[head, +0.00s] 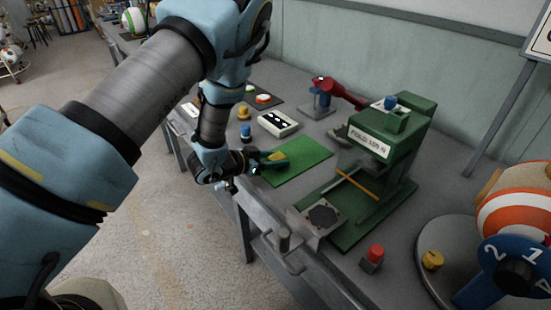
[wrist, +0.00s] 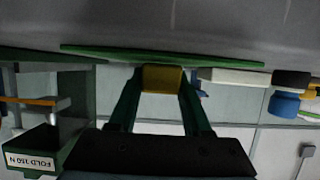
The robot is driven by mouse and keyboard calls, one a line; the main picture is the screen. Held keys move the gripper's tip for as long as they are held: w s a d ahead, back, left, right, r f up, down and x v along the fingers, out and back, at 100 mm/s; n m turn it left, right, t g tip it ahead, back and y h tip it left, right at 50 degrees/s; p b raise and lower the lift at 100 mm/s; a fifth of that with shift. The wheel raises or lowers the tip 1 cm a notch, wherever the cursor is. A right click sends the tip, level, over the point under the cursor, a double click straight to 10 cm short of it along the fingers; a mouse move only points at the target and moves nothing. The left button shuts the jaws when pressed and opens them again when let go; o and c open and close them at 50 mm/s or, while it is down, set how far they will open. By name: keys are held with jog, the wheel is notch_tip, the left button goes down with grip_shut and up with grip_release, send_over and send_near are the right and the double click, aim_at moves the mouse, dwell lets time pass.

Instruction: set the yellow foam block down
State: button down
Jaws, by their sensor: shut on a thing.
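My gripper (head: 268,162) is low over the green mat (head: 308,164) on the grey bench. It is shut on the yellow foam block (wrist: 162,78), which sits between the two green fingers in the wrist view. In the head view a small yellow part of the block (head: 278,156) shows at the fingertips; the fingers hide the rest. The wrist view is upside down, with the mat (wrist: 225,60) as a thin green strip by the block. I cannot tell whether block and mat touch.
The green press (head: 392,130) marked "FOLD" stands right of the mat. A white box (head: 278,124), blue knob (head: 246,132) and red-and-blue device (head: 325,95) are behind it. A red button (head: 374,254) and yellow knob (head: 432,260) lie nearer front right.

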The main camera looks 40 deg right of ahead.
jog(key=shift+f, duration=0.1)
jog(key=shift+f, duration=0.1)
jog(key=shift+c, duration=1.7)
grip_release()
jog(key=shift+r, duration=0.3)
jog(key=shift+w+a, duration=0.1)
jog(key=shift+a, duration=0.25)
jog(key=b+v, duration=0.3)
jog(key=v, duration=0.8)
jog(key=shift+r+b, duration=0.15)
jog(key=shift+b, duration=0.2)
